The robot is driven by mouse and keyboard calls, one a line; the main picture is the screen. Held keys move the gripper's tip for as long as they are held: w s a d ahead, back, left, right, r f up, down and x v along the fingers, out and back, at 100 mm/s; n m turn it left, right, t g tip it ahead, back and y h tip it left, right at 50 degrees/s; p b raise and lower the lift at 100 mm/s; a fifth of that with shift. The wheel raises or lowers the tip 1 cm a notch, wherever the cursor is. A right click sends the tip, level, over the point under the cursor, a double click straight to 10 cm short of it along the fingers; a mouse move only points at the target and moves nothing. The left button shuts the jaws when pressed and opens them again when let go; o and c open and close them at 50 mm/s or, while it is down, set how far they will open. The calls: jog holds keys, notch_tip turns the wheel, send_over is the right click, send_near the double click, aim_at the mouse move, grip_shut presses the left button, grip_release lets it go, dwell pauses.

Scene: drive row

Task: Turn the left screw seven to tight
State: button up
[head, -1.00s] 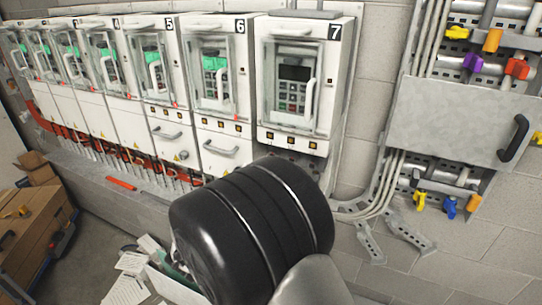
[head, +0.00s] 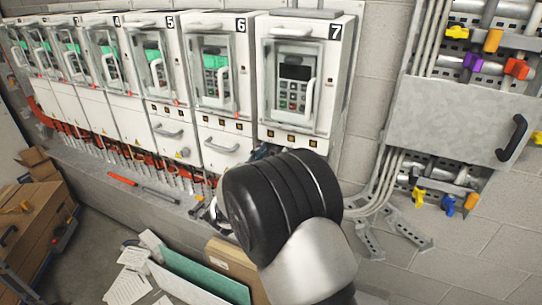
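The drive cabinet numbered 7 (head: 300,80) is the rightmost of a row on the wall. Its upper door has a clear window with a keypad and display behind it, and a white handle. A row of small dark and amber squares runs along the cabinet's lower edge. My black arm joint and grey arm link cover the area below this cabinet.
Cabinet 6 (head: 220,75) and others stand to the left, above a ledge with cables and tools, including a red-handled one (head: 122,179). At right are a grey panel (head: 450,120) with a black handle and coloured valves. Boxes and papers (head: 130,280) lie on the floor.

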grip_shut()
dwell(0.3)
jog(key=shift+f+m+b, duration=0.15)
jog(key=shift+m+b, duration=0.35)
jog(key=shift+b, duration=0.45)
jog(key=m+b, duration=0.3)
jog(key=b, duration=0.2)
jog(key=shift+f, duration=0.15)
jog(key=m+b, duration=0.5)
jog(key=b, duration=0.2)
jog(key=shift+m, duration=0.3)
jog(key=m+b, duration=0.5)
jog(key=b, duration=0.1)
jog(key=m+b, duration=0.4)
jog(key=m, duration=0.1)
jog(key=shift+r, duration=0.25)
jog(key=shift+b, duration=0.3)
